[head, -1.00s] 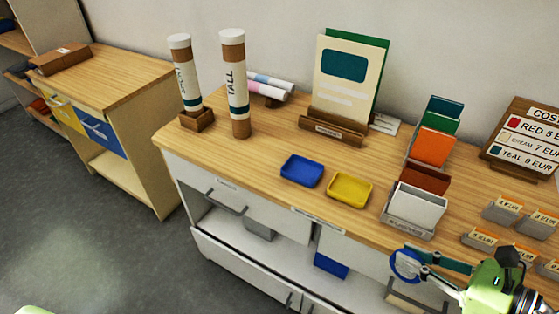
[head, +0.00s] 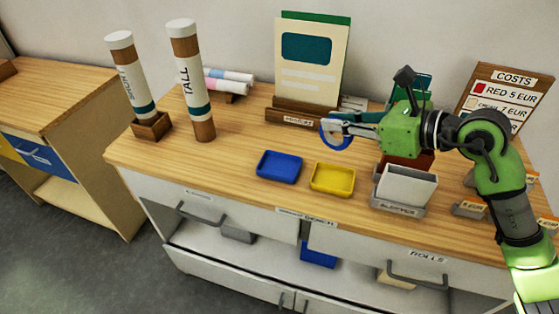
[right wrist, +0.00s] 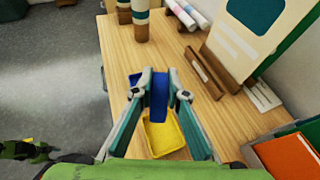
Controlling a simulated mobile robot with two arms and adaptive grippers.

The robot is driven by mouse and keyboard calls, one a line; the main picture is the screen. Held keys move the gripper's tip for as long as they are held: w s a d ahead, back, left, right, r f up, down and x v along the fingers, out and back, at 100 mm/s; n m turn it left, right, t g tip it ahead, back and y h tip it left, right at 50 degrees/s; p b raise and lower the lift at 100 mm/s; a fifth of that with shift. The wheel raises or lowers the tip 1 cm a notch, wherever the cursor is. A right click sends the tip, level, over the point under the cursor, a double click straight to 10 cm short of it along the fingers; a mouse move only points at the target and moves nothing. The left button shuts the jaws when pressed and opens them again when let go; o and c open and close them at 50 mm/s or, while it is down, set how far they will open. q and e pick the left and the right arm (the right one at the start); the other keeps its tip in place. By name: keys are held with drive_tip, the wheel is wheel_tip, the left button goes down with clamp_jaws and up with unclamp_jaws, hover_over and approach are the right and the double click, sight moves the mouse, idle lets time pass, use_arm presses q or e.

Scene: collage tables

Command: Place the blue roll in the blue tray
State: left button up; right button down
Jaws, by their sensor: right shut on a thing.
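The blue roll (head: 337,148), a ring, is held between the fingertips of my right gripper (head: 334,127). It is above the table, behind and right of the trays in the head view. In the right wrist view the roll (right wrist: 159,95) sits edge-on between the two fingers (right wrist: 160,90). The blue tray (head: 279,167) lies on the tabletop and looks empty. In the right wrist view the blue tray (right wrist: 134,79) is partly hidden behind the left finger.
A yellow tray (head: 332,177) lies right of the blue one. Two tall tubes (head: 192,80) (head: 132,75) stand at the left, and a card holder (head: 300,118) at the back. A sleeve rack (head: 398,208) stands at the right. Bare tabletop (head: 230,140) lies behind the blue tray.

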drive_tip(key=w+a+f+p, duration=0.1)
drive_tip(key=a+f, duration=0.3)
drive_tip(key=w+a+f+p, duration=0.2)
drive_tip(key=a+f, duration=0.2)
drive_tip(key=w+a+f+p, duration=0.1)
drive_tip(key=w+a+f, duration=0.1)
drive_tip(key=a+f, duration=0.1)
drive_tip(key=shift+w+a+f+p, duration=0.15)
drive_tip(key=shift+a+f+p, duration=0.25)
drive_tip(key=shift+f, duration=0.3)
drive_tip(key=shift+f, duration=0.2)
drive_tip(key=c, duration=2)
unclamp_jaws()
drive_tip(key=shift+c, duration=0.2)
drive_tip(key=shift+o, duration=0.3)
